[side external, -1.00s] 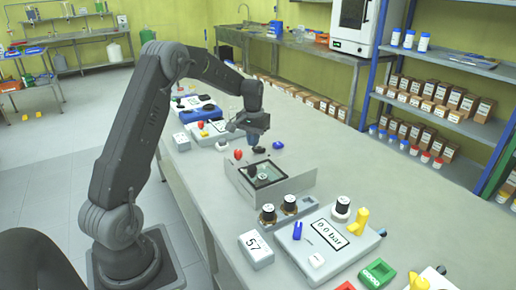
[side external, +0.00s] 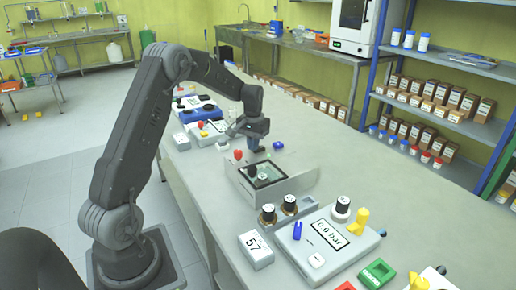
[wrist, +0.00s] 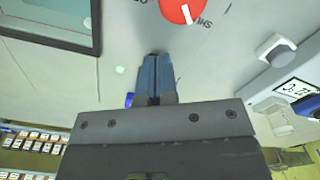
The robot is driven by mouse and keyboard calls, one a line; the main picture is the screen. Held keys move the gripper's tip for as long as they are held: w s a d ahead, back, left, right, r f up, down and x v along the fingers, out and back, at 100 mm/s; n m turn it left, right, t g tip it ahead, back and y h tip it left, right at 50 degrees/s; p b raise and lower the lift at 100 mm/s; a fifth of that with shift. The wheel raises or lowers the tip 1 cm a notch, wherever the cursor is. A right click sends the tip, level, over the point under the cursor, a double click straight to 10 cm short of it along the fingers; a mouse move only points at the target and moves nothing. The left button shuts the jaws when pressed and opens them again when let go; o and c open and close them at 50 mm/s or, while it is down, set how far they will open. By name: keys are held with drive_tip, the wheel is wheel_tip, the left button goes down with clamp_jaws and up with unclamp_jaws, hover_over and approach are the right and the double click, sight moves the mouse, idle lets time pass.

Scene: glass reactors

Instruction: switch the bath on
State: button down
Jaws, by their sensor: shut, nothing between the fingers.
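My gripper (wrist: 155,57) is shut and empty, with its blue fingers pressed together. In the side view my gripper (side external: 252,149) points down just behind a box with a dark-framed glass window (side external: 262,174); I cannot tell for certain that this is the bath. A red knob (side external: 238,154) is left of the fingers there. In the wrist view the red knob (wrist: 182,9), with a white line, lies beyond the fingertips. A small green light (wrist: 120,70) glows left of the fingers. A blue part (wrist: 129,99) is partly hidden behind them; a blue part (side external: 277,145) also shows in the side view.
A white unit with a display (wrist: 298,90) stands right of the fingers in the wrist view. In the side view a pressure unit reading 0.0 bar (side external: 328,235) and a unit reading 57 (side external: 255,249) stand in front. The bench's right side (side external: 340,150) is clear.

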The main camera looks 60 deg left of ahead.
drive_tip(key=shift+r, duration=3.45)
drive_tip(key=shift+d+r, duration=0.1)
drive_tip(key=shift+d, duration=0.05)
drive_tip(key=s+d+r+m+t, duration=0.1)
drive_tip(key=s+d+r, duration=0.35)
drive_tip(key=d, duration=0.35)
drive_tip(key=s+d+r+m+t, duration=0.1)
drive_tip(key=s+d+r+m, duration=0.15)
drive_tip(key=d+r, duration=0.5)
drive_tip(key=s+d+f+m+t, duration=0.2)
drive_tip(key=s+d+f+t, duration=0.1)
drive_tip(key=s+d, duration=0.9)
drive_tip(key=s, duration=0.4)
drive_tip(key=shift+s+d+t, duration=0.3)
drive_tip(key=shift+s+d, duration=0.05)
